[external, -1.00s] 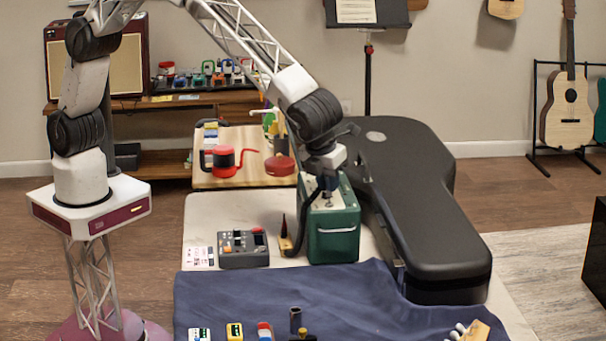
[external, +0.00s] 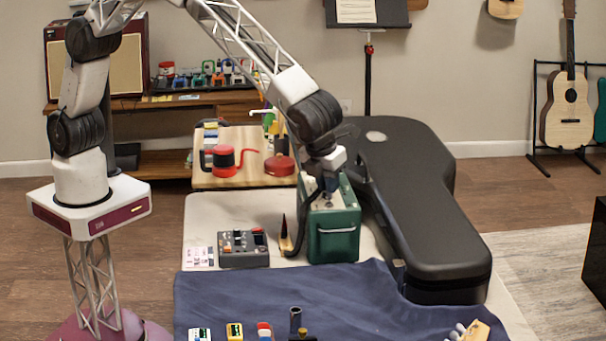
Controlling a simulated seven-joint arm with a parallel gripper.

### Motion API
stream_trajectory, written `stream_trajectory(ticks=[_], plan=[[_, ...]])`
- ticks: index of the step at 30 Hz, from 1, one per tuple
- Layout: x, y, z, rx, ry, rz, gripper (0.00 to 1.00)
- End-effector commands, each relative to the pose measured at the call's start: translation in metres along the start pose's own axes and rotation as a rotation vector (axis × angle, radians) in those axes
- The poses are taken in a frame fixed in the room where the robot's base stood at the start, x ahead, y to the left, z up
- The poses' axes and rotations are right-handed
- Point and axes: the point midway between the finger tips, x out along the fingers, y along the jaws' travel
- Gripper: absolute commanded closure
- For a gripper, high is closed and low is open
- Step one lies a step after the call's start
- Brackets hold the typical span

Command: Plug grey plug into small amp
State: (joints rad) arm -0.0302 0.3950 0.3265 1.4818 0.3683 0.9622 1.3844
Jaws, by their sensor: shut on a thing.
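The small amp (external: 338,234) is a green box with a pale top panel and a light front handle. It stands on the pale mat, left of the black guitar case. My gripper (external: 327,192) points down at the amp's top panel. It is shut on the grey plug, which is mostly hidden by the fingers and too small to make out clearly. A dark cable (external: 301,232) curves from near the gripper down the amp's left side. I cannot tell whether the plug is seated in a socket.
A black guitar case (external: 425,215) lies close on the amp's right. A grey mixer-like box (external: 243,250) and a small dark-tipped upright item (external: 284,232) are on the left. A blue cloth (external: 290,290) with small items lies in front.

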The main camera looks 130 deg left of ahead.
Motion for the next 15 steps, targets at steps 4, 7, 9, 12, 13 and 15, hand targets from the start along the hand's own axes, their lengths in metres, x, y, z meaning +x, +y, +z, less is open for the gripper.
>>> stream_trajectory(ticks=[4,7,9,12,13,15], plan=[[0.0014,0.0000,-0.0004,0.000,0.000,0.000,1.00],[0.0024,0.0000,-0.0008,0.000,0.000,0.000,1.00],[0.0032,0.0000,-0.0010,0.000,0.000,0.000,1.00],[0.0042,0.0000,-0.0013,0.000,0.000,0.000,1.00],[0.0045,0.0000,-0.0014,0.000,0.000,0.000,1.00],[0.0052,0.0000,-0.0016,0.000,0.000,0.000,1.00]])
